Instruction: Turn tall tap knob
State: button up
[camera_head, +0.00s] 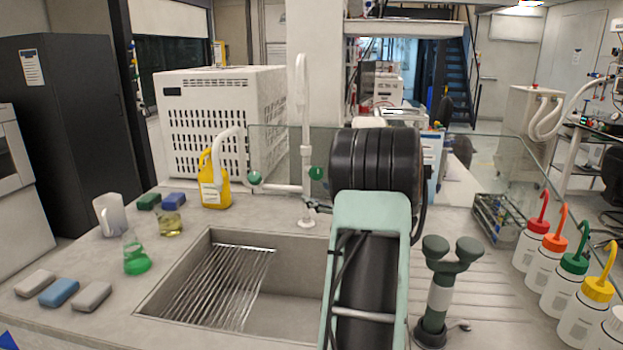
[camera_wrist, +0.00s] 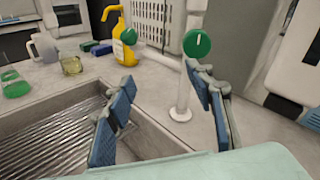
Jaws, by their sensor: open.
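The white tall tap (camera_head: 305,140) stands behind the sink. Its round green knob (camera_head: 317,173) is beside the column. In the wrist view a green knob (camera_wrist: 197,43) with an upright white mark shows just beyond my right fingertip, above the white tap base (camera_wrist: 180,114). A second green knob (camera_head: 254,177) sits on the left branch with a curved white spout; it also shows in the wrist view (camera_wrist: 127,37). My gripper (camera_wrist: 160,78) is open and empty, its blue-padded fingers spread. I cannot tell whether the right finger touches the knob. My arm mostly hides the gripper in the head view.
The sink (camera_head: 190,275) lies in front of the tap. A yellow bottle (camera_head: 215,190) stands behind it at left. A green flask (camera_head: 136,262) stands left of the sink. A dark green fixture (camera_head: 440,285) and several wash bottles (camera_head: 555,285) stand at right.

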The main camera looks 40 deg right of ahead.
jog(key=m+h, duration=0.2)
send_near(318, 175)
jog(key=f, duration=0.1)
jog(key=t, duration=0.1)
jog(key=x, duration=1.1)
jog(key=shift+d+r, duration=0.1)
jog(key=shift+c, duration=0.7)
jog(key=c, duration=1)
jog(key=shift+c, duration=0.3)
